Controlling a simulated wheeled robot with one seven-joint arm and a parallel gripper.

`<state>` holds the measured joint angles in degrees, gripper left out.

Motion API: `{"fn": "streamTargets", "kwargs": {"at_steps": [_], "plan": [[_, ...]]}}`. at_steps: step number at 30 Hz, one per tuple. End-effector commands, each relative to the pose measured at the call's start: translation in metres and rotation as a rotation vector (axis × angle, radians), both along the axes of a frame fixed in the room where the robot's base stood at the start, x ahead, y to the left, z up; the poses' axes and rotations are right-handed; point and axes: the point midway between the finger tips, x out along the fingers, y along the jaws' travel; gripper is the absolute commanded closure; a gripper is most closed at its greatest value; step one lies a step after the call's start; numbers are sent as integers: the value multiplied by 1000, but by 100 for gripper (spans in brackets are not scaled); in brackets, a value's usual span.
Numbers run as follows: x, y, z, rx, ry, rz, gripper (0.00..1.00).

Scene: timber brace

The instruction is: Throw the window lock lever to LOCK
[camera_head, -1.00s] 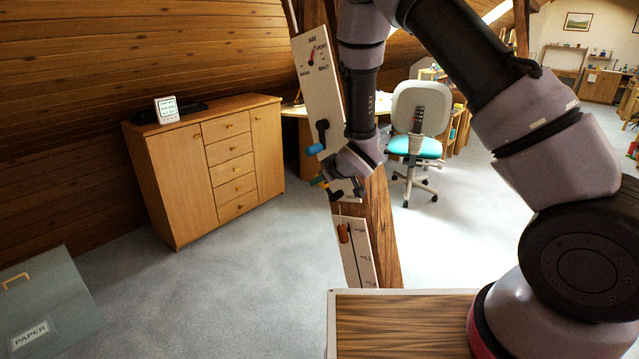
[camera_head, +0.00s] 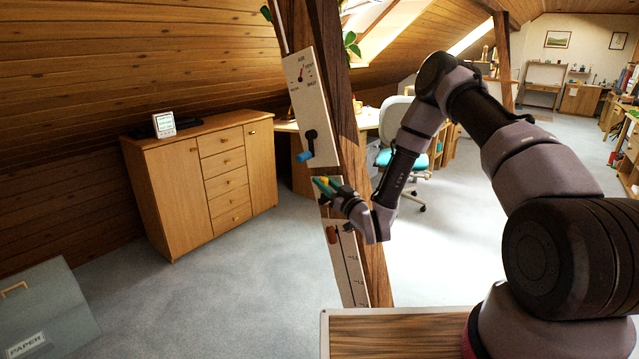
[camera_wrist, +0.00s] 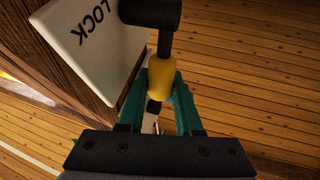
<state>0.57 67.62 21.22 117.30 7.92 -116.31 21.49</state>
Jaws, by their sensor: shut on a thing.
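The lock lever has a yellow grip (camera_wrist: 161,80) on a black arm and hub (camera_wrist: 150,12) in the wrist view. Its white plate (camera_wrist: 88,45) shows the word LOCK, seen rotated. My gripper (camera_wrist: 160,76) has its green fingers closed on either side of the yellow grip. In the head view my gripper (camera_head: 326,186) is at the timber post, just below the upper white panel, with a little of the yellow grip (camera_head: 322,182) showing. Most of the lock plate is hidden there by my gripper, and I cannot read the lever's setting.
The upper panel (camera_head: 312,110) carries a dial and a blue-handled lever (camera_head: 305,156), close above my gripper. The timber post (camera_head: 375,265) stands behind. A wooden cabinet (camera_head: 180,190) is at left, with open floor between.

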Motion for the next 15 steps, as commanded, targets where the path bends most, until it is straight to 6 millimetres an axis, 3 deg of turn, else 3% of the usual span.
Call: {"fn": "streamTargets", "kwargs": {"at_steps": [15], "plan": [[-9,-13,-5,170,-134,-1,100]]}}
